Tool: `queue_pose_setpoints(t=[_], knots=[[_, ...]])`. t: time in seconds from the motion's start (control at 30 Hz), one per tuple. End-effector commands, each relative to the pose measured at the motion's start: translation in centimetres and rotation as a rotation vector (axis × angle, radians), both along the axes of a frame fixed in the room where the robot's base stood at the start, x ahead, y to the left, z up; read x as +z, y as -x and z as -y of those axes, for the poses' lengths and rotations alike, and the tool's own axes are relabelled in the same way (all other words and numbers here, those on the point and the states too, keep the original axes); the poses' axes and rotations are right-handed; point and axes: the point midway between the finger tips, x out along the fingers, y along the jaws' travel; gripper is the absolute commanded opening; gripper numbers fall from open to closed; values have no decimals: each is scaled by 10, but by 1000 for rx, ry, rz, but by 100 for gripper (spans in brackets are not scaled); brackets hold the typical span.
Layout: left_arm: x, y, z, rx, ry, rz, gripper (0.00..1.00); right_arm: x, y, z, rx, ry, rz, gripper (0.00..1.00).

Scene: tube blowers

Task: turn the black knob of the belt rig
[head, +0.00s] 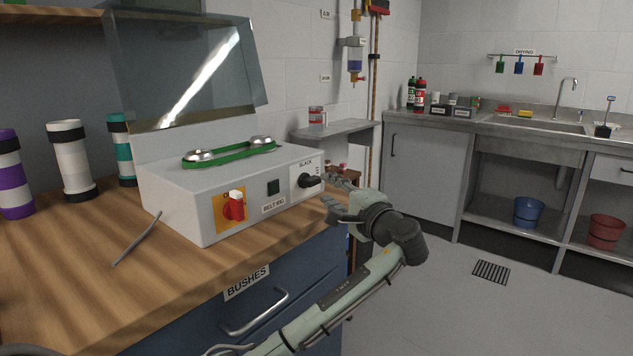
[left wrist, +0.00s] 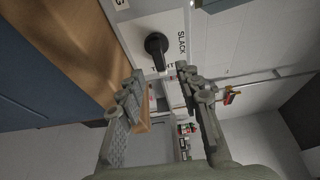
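The belt rig (head: 185,205) is a white box on the wooden bench, labelled BELT RIG. Its black knob (head: 309,182) is on the right end of its front face, under the word SLACK. The knob also shows in the left wrist view (left wrist: 156,44), with a pointer lying towards the gripper side. My left gripper (head: 331,190) is just right of the knob. In the left wrist view its two fingers (left wrist: 159,80) are apart with nothing between them, and the knob lies just beyond the fingertips. Contact is not visible. My right gripper is out of view.
A red switch (head: 234,206) on a yellow plate and a dark green button (head: 273,187) share the front face. A green belt (head: 230,152) runs over two pulleys on top, under a raised clear cover (head: 185,70). A grey shelf (head: 337,128) is behind the gripper.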

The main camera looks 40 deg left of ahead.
Motion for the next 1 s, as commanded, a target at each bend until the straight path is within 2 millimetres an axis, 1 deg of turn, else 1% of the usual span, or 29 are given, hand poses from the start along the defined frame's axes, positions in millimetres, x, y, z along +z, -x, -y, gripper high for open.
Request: queue_pose_setpoints(t=[0.03,0.1,0.2,0.3,0.43,0.67,0.7,0.77,0.97,1.0], knots=[[2,-3,-10,4,-2,0,34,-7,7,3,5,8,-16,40],[1,-9,-20,4,-2,-1,34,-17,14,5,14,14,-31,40],[1,-16,-34,4,-1,0,34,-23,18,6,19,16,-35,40],[1,-21,-43,2,-1,0,34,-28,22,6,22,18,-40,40],[0,-24,-50,2,0,0,34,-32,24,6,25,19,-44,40],[0,-25,-51,1,1,0,34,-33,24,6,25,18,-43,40],[0,-25,-51,1,1,0,33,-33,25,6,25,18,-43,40],[0,-25,-50,1,1,0,26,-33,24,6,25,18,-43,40],[0,-25,-50,1,1,0,1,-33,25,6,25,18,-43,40],[0,-25,-50,1,1,0,0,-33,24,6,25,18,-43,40]])
